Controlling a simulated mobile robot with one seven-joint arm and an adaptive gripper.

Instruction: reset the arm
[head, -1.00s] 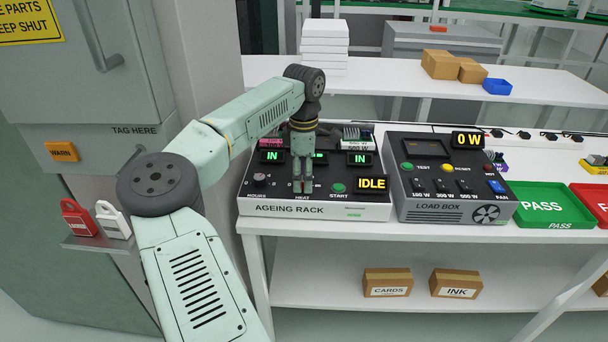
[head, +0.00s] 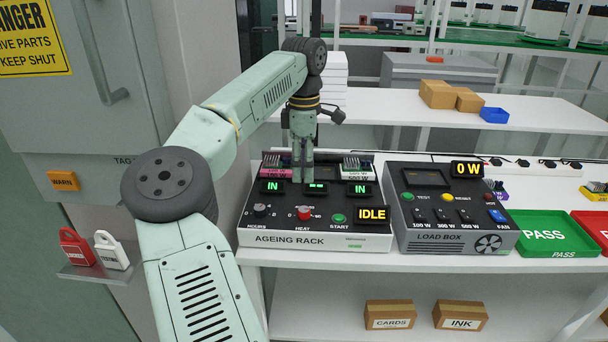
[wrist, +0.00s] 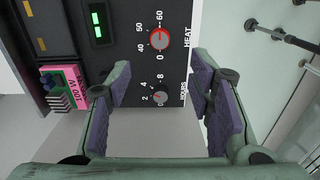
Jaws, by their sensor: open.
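My arm reaches over the bench from the left in the head view. My gripper (head: 303,178) points down above the back part of the ageing rack (head: 375,243). In the wrist view, my gripper (wrist: 165,95) has its two purple-padded fingers spread apart with nothing between them. The red HEAT knob (head: 305,213) and the HOURS knob (head: 261,210) are clear of the fingers. They also show in the wrist view, the HEAT knob (wrist: 160,40) and the HOURS knob (wrist: 160,98). The rack's displays read IN at left and right, and its sign (head: 372,214) reads IDLE.
The load box (head: 440,241), reading 0 W, stands right of the rack. Green PASS tray (head: 560,245) and a red tray (head: 593,226) are further right. A grey cabinet with a WARN tag (head: 64,181) and padlocks (head: 76,247) stands at left. Space above the bench is open.

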